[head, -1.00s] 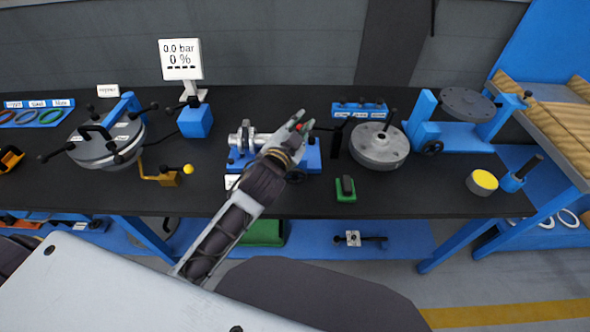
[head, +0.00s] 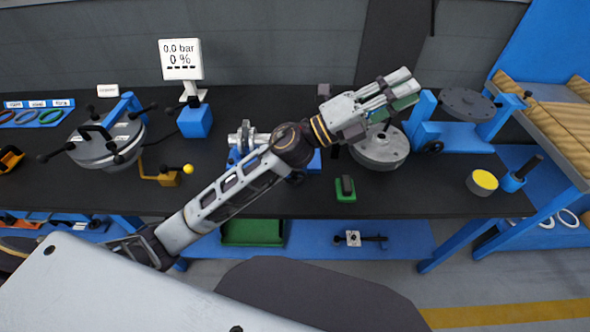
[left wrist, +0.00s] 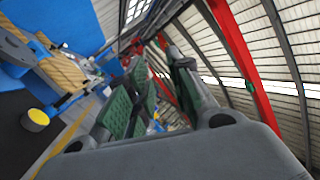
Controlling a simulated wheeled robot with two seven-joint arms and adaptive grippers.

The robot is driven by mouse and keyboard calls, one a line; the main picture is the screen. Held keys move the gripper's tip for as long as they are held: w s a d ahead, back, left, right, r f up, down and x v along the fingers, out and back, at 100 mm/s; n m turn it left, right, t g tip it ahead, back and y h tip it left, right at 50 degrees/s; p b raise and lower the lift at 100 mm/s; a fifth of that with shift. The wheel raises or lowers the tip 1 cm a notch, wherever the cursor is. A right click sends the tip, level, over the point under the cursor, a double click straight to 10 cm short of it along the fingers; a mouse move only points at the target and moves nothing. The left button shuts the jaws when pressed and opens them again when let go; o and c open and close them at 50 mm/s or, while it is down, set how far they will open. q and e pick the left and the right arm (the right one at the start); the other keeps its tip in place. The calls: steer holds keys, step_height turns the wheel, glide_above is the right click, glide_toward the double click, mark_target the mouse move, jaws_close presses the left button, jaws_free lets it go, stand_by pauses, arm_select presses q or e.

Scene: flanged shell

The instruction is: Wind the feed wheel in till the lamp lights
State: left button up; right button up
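A blue fixture (head: 314,164) with a metal cylinder (head: 246,138) stands mid-bench in the head view, largely hidden behind my left arm. A small dark handwheel (head: 295,178) shows at its front edge, just below the arm. Another dark handwheel (head: 433,147) is on the blue stand at the right; I cannot tell which is the feed wheel. My left gripper (head: 402,88) is above the round metal housing, pointing right, away from both wheels. Its green-padded fingers, also in the left wrist view (left wrist: 150,92), stand apart and empty. I cannot make out a lit lamp.
The round metal housing (head: 380,150) sits beneath my left gripper. A display (head: 181,60) reads 0.0 bar, 0 %. A lidded vessel (head: 105,140) stands left, with a yellow-knobbed lever (head: 187,169) beside it. A green block (head: 345,190) and a yellow-topped cylinder (head: 482,182) lie near the front.

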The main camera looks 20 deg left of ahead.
arm_select(q)
steer(key=s+d+f+m+g+y, duration=0.1)
steer(key=s+d+f+m+g, duration=0.35)
steer(key=m+g, duration=0.55)
steer(key=m+y, duration=0.7)
steer(key=y, duration=1.3)
glide_above(295, 170)
step_height(295, 170, down, 15)
steer(key=shift+w+a, duration=0.1)
steer(key=shift+w, duration=0.1)
steer(key=shift+f, duration=0.15)
steer(key=shift+f+p, duration=0.45)
steer(key=shift+f, duration=6.35)
